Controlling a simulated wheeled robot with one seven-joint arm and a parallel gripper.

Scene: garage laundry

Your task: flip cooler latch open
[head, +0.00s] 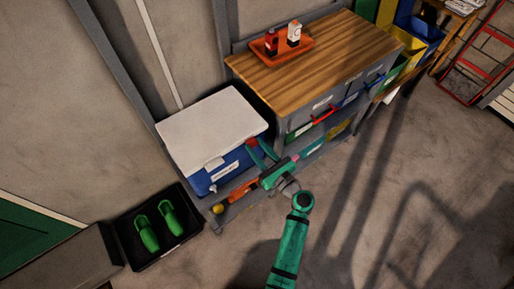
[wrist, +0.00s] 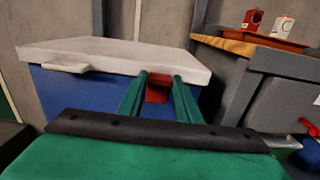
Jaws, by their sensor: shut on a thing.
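The cooler (head: 212,127) has a blue body and a white lid, and the lid lies shut on top. It stands on a low grey shelf left of the wooden workbench. A red latch (wrist: 158,88) is on its front near the right end, just below the lid edge. My gripper (head: 256,148), green, is at the front right of the cooler. In the wrist view its two fingers (wrist: 160,82) stand on either side of the red latch and are shut on it. The fingers hide part of the latch.
The workbench (head: 300,55) stands close on the right, with an orange tray (head: 268,57) holding two bottles. Below the cooler are an orange tool and a yellow ball (head: 218,209). A black tray (head: 142,250) with green clogs lies on the floor at left.

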